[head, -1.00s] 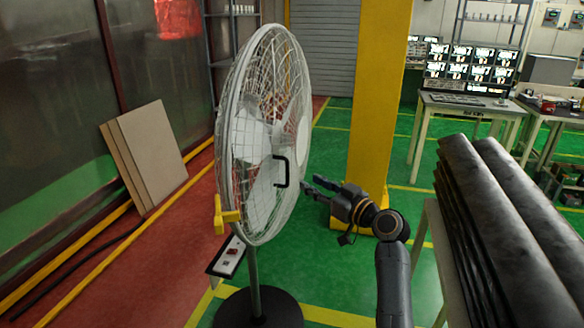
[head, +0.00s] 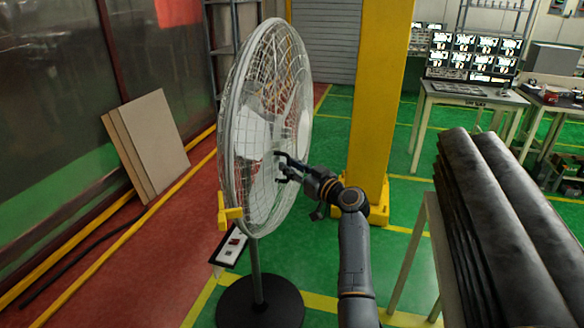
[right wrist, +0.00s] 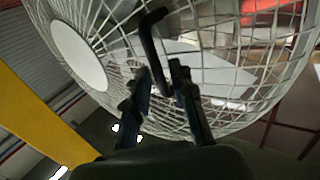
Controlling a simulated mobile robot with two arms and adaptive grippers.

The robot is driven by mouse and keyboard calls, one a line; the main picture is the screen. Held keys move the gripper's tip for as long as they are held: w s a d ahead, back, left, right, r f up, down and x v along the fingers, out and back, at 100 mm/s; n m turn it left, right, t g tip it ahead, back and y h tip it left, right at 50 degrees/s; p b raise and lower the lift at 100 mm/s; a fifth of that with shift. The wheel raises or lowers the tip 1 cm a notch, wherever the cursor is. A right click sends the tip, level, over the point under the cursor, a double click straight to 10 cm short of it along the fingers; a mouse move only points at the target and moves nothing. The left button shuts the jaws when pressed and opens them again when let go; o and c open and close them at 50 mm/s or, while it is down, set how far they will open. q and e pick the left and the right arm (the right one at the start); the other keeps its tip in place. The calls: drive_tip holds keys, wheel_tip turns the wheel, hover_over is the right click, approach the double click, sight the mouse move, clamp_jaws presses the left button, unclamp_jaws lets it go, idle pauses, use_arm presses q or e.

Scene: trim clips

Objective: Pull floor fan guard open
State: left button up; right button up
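The floor fan (head: 262,280) stands upright on its round black base, with its round wire guard (head: 250,190) facing right. The guard looks closed against the fan. My right gripper (head: 284,168) is at the black handle on the guard. In the right wrist view the handle (right wrist: 150,40) runs down between the two fingers (right wrist: 160,88), which stand apart with gaps beside it. In the head view my gripper partly hides the handle. My left gripper is not in view.
A yellow pillar (head: 378,110) stands behind my right arm. Dark padded rolls on a stand (head: 490,220) are close at the right. Flat boards (head: 150,145) lean on the left wall. Green floor (head: 320,265) is free around the fan base.

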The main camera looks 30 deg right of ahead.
clamp_jaws()
drive_tip(key=s+d+n+y+b, duration=0.1)
drive_tip(key=s+d+b, duration=0.2)
drive_tip(key=d+b, duration=0.3)
drive_tip(key=s+d+n+y+b, duration=0.1)
drive_tip(key=s+d+b, duration=0.3)
drive_tip(key=d+b, duration=0.2)
drive_tip(key=s+d+g+y+b, duration=0.1)
drive_tip(key=s+d+y+b, duration=0.1)
drive_tip(key=d+b, duration=0.5)
drive_tip(key=shift+s+d+n, duration=0.4)
drive_tip(key=shift+s+d, duration=0.15)
drive_tip(key=shift+s, duration=0.25)
drive_tip(key=shift+f, duration=0.1)
